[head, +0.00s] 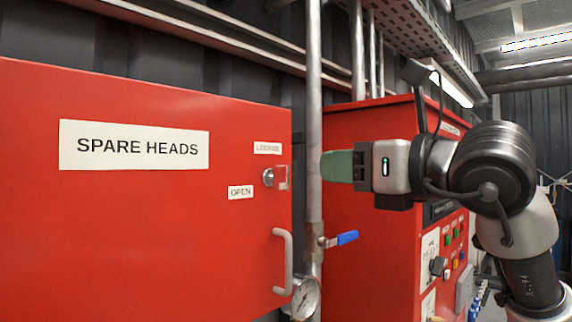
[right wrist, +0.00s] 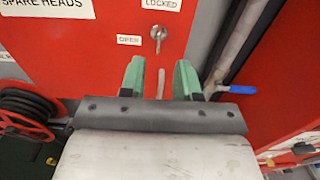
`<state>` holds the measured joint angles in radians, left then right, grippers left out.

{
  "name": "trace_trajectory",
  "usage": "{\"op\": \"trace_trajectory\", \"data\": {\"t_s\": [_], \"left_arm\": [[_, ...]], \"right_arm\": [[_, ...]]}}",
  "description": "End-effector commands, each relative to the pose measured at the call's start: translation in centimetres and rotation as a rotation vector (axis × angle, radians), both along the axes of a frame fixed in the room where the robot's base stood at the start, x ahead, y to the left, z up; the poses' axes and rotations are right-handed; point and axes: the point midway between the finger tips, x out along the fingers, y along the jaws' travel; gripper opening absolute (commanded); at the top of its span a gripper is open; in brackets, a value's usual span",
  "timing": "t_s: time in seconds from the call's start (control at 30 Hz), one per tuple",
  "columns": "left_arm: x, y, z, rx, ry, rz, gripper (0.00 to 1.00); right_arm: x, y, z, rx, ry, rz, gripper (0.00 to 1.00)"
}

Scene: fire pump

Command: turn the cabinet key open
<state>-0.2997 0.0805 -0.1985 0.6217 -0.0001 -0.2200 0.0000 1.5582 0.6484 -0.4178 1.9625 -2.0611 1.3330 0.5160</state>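The red cabinet (head: 150,240) marked SPARE HEADS fills the left of the head view. Its silver key (head: 281,177) sits in the lock near the door's right edge, between the LOCKED label (head: 267,148) above and the OPEN label (head: 241,192) lower left. My right gripper (head: 326,166) is to the right of the key, apart from it, its green fingers towards the cabinet. In the right wrist view the key (right wrist: 158,36) shows beyond the two spread green fingertips (right wrist: 160,72), with nothing held between them. My left gripper is not in view.
A door handle (head: 285,262) is below the lock. A vertical pipe (head: 314,110) with a blue-levered valve (head: 342,239) and a gauge (head: 305,298) stands right of the cabinet. A red control panel (head: 370,270) is behind my right arm. A hose reel (right wrist: 25,108) shows at lower left.

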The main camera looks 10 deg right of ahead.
Motion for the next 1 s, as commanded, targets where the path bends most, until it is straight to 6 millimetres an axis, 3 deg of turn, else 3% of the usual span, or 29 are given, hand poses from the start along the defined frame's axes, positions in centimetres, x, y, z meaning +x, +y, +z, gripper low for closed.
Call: {"op": "trace_trajectory", "data": {"t_s": [0.5, 0.7, 1.0], "left_arm": [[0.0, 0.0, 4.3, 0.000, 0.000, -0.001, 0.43], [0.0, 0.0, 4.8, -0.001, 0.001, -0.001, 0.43], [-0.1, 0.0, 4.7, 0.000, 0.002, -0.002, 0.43]], "right_arm": [[7.3, 4.9, 0.3, 0.001, 0.004, 0.002, 0.32], [8.5, 5.7, 0.1, -0.001, 0.001, 0.002, 0.32], [8.7, 5.8, -0.1, -0.001, 0.001, 0.002, 0.30]]}}
